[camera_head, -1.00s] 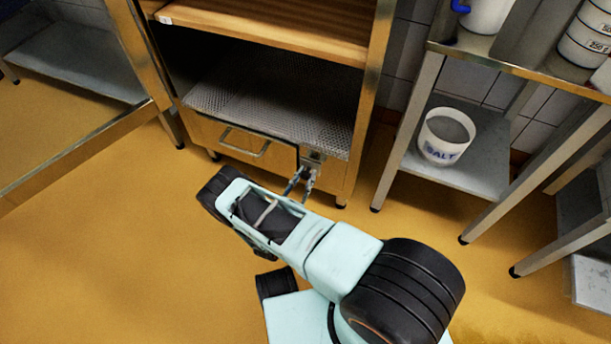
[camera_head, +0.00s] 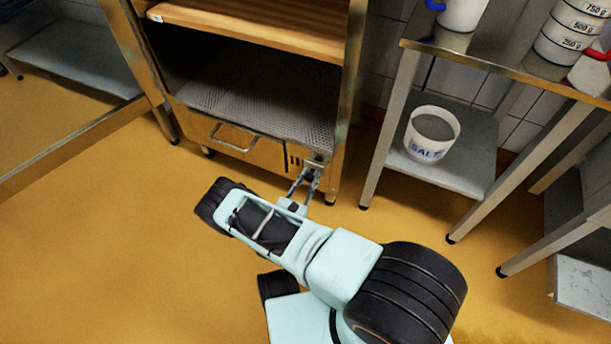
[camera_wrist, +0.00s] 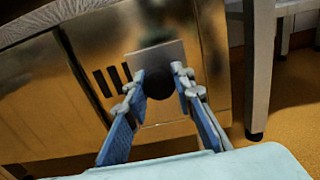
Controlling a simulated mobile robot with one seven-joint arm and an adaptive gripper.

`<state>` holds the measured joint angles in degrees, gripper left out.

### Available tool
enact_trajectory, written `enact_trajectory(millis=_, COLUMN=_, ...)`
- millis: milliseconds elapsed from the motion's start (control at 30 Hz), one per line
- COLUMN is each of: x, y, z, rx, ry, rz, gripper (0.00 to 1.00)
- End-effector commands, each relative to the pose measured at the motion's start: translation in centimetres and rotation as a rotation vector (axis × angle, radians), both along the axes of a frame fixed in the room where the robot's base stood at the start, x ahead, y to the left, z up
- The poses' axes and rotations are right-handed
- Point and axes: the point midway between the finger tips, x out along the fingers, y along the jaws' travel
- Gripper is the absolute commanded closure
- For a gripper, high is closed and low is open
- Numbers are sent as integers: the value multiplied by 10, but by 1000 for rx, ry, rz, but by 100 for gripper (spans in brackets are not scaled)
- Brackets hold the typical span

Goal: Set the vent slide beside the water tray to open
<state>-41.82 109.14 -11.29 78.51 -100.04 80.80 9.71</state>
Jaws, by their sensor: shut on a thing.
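The vent slide (camera_wrist: 157,56) is a small metal plate with a dark round knob (camera_wrist: 160,86) on the cabinet's lower front. My gripper (camera_head: 308,177) is at this slide, and in the wrist view (camera_wrist: 159,78) its fingers are closed on either side of the knob. Dark vent slots (camera_wrist: 107,81) show uncovered to the left of the plate; they also show in the head view (camera_head: 293,163). The water tray (camera_head: 197,126) is the drawer front with a bar handle (camera_head: 233,139), left of the vent. The fingers partly hide the plate.
The cabinet (camera_head: 335,140) has a perforated shelf (camera_head: 250,105) above the tray and a right leg close to my gripper. A steel table (camera_head: 395,130) with a salt bucket (camera_head: 432,135) on its lower shelf stands at right. The yellow floor at left is clear.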

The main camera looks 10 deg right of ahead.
Motion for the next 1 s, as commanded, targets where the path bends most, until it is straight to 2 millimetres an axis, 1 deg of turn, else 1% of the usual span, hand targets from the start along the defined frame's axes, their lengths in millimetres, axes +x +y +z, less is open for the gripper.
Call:
enact_trajectory(millis=33, x=-7, y=-9, z=2, rx=-5, ry=5, rz=-1, gripper=100)
enact_trajectory(millis=100, x=-10, y=-15, z=2, rx=-3, ry=2, rz=-3, gripper=100)
enact_trajectory(millis=367, x=-12, y=-18, z=1, rx=-4, ry=2, rz=-8, gripper=100)
enact_trajectory(millis=400, x=-12, y=-18, z=1, rx=-4, ry=2, rz=-9, gripper=75)
enact_trajectory(millis=533, x=-12, y=-17, z=1, rx=-4, ry=2, rz=-8, gripper=61)
enact_trajectory(millis=567, x=-12, y=-17, z=1, rx=-4, ry=2, rz=-7, gripper=59)
enact_trajectory(millis=867, x=-10, y=-15, z=2, rx=-2, ry=1, rz=-3, gripper=59)
enact_trajectory(millis=1000, x=-10, y=-14, z=12, rx=-1, ry=0, rz=-2, gripper=59)
